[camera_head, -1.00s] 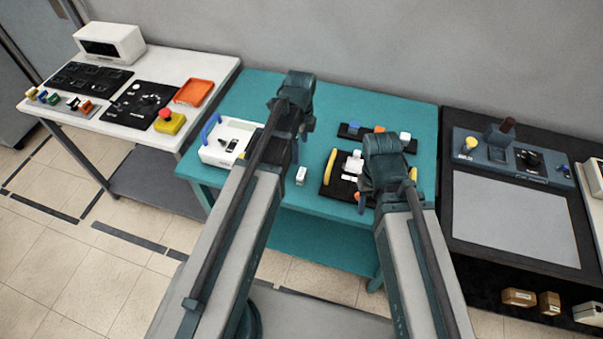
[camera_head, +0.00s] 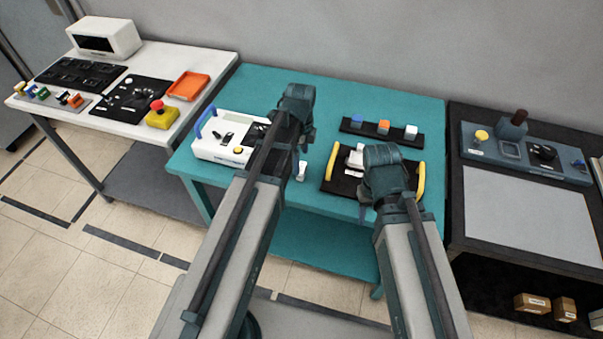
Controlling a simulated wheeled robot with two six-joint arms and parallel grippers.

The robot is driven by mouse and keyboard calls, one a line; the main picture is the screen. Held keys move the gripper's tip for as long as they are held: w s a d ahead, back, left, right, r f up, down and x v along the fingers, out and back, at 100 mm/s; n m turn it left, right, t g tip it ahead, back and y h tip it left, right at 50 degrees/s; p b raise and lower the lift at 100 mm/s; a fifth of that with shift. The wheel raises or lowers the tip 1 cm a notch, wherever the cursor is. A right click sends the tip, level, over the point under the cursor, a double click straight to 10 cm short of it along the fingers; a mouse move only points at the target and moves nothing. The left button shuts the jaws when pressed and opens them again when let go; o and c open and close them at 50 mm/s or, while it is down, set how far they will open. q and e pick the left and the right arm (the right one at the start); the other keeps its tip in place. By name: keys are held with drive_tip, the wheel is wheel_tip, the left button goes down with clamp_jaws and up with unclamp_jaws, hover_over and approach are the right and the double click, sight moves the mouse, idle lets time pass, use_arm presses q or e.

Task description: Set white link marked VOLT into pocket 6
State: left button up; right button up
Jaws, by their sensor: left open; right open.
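No VOLT marking or pocket number is readable at this size. A small white block (camera_head: 301,171) stands alone on the teal table, just right of my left wrist. A black tray with yellow handles (camera_head: 418,185) holds white pieces (camera_head: 356,157) and is partly hidden by my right arm. My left gripper (camera_head: 298,140) is over the table between the white device and the tray, open, mostly hidden by its wrist. My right gripper (camera_head: 368,207) is open at the tray, mostly hidden.
A white device with a blue handle (camera_head: 212,147) stands left on the teal table (camera_head: 260,92). The left white table carries black panels (camera_head: 80,75), an orange tray (camera_head: 188,86), coloured blocks and a red button. A dark bench with a grey control panel (camera_head: 525,158) stands right.

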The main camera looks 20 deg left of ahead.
sight(301, 167)
use_arm(q)
drive_tip(key=f+b, duration=0.4)
drive_tip(key=f, duration=0.1)
drive_tip(key=shift+s+d+b, duration=0.2)
drive_tip(key=shift+b, duration=0.1)
use_arm(e)
wheel_tip(301, 167, down, 5)
drive_tip(key=shift+r, duration=0.1)
use_arm(q)
drive_tip(key=shift+r, duration=0.1)
